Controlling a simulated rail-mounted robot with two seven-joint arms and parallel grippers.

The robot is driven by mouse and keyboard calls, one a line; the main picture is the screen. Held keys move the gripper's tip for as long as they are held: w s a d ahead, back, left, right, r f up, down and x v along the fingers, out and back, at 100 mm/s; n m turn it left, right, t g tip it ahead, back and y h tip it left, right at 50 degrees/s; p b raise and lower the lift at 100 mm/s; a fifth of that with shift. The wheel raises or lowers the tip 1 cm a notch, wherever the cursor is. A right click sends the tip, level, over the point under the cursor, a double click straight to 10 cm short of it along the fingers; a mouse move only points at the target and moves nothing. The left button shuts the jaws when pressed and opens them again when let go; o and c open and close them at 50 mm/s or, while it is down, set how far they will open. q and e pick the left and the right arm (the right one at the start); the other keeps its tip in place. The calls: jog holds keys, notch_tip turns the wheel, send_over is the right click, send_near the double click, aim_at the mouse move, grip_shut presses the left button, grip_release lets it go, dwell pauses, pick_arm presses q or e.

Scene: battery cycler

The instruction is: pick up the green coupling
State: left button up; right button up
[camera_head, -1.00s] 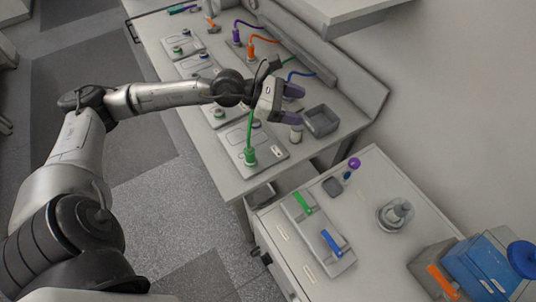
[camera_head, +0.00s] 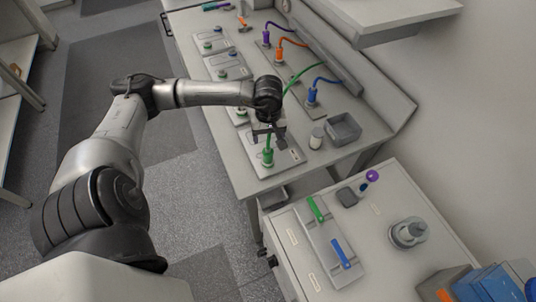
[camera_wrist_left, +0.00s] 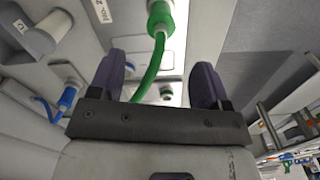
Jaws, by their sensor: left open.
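The green coupling (camera_head: 267,157) stands upright on a light plate (camera_head: 287,160) at the near end of the bench, with a green hose rising from its top. In the left wrist view, the green coupling (camera_wrist_left: 160,17) is at the top centre, beyond the fingertips, and its hose curves down between the fingers. My left gripper (camera_head: 268,132) is just above and behind the coupling in the head view. Its two purple-padded fingers (camera_wrist_left: 159,66) are apart, and nothing is gripped. My right gripper is not in view.
Blue (camera_head: 312,95), orange (camera_head: 279,54) and purple (camera_head: 266,38) couplings with hoses stand along the bench's back. A white jar (camera_head: 317,138) and a grey bin (camera_head: 344,128) are right of the coupling.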

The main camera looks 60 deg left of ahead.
aim_at(268, 154)
pick_arm(q)
jog(key=shift+s+f+p, duration=0.1)
jog(key=shift+f+p, duration=0.4)
jog(key=shift+f, duration=5.05)
jog(key=shift+c, duration=0.3)
jog(key=c, duration=1.1)
